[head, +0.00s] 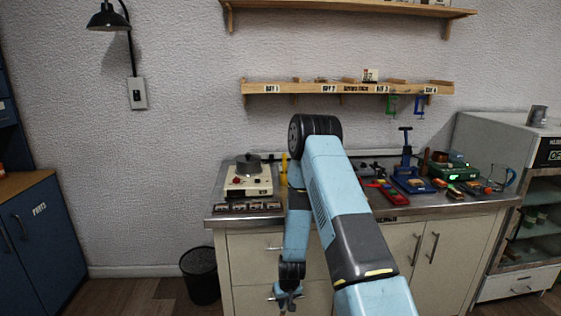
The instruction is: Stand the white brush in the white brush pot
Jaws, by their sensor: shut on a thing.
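My gripper (287,300) hangs low in front of the bench's lower drawer (250,300), pointing down. It looks shut on that drawer's handle (271,298), though its fingertips are small and partly dark. The drawer front looks flush with the bench, but I cannot tell for sure. I cannot make out the white brush or the white brush pot in this view. My arm covers the middle of the bench top and part of the drawers.
The metal bench top (350,208) holds a cream device (249,181), a blue press (406,170), a red tray (388,192) and a green box (450,172). A black bin (200,275) stands left of the bench. A glass-door cabinet (530,200) stands right.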

